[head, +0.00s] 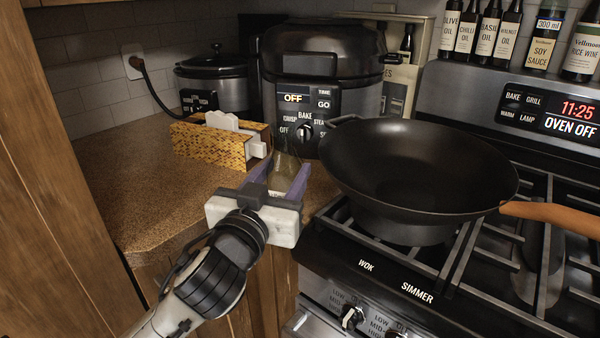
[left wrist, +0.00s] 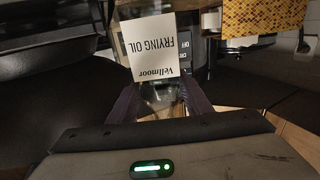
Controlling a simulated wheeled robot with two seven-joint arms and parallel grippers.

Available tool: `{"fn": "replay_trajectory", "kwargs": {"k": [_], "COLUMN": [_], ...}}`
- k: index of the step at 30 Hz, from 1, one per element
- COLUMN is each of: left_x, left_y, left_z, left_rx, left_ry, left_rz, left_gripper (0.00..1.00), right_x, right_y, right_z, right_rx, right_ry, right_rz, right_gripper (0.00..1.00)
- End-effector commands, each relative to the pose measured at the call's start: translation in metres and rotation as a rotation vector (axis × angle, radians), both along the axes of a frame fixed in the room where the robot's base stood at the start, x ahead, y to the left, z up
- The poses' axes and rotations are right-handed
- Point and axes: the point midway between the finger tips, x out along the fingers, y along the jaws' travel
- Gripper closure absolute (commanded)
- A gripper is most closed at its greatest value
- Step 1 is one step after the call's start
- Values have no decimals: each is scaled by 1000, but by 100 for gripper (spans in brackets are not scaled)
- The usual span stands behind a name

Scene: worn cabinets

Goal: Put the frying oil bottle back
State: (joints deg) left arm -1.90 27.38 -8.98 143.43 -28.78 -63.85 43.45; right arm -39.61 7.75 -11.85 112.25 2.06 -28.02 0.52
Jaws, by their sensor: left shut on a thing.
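The frying oil bottle (head: 284,172) is clear, pale glass and sits between the purple fingers of my left gripper (head: 281,181), which is shut on it. Its narrow top points up in the head view, in front of the multicooker and left of the wok. The fingers and gripper body hide much of it. In the left wrist view, its white label (left wrist: 155,48) reads "Vellmoor FRYING OIL" upside down, just beyond the fingertips of my left gripper (left wrist: 160,98). Whether the bottle touches the counter cannot be told. My right gripper is not in view.
A black wok (head: 420,165) stands on the stove right of the bottle. A patterned tissue box (head: 205,143), multicooker (head: 320,75) and smaller cooker (head: 215,82) stand behind. Several labelled bottles (head: 490,32) line the ledge above the stove. The left counter (head: 150,205) is clear.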

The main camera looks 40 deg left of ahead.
Motion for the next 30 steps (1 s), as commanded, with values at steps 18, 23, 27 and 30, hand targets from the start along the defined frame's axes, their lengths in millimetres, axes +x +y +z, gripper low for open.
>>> {"fn": "replay_trajectory", "kwargs": {"k": [18, 23, 27, 30], "left_x": [85, 95, 94, 94], "left_y": [29, 32, 31, 31], "left_z": [3, -4, -5, -5], "left_rx": [3, 4, -1, -1], "left_ry": [-2, 1, -1, -1], "left_rz": [4, 2, 2, 2], "left_gripper": [100, 100, 100, 100], "right_x": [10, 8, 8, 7], "right_y": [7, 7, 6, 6], "right_z": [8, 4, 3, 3], "right_rx": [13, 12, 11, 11], "right_ry": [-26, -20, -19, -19], "right_rz": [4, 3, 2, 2], "right_gripper": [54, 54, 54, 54]}}
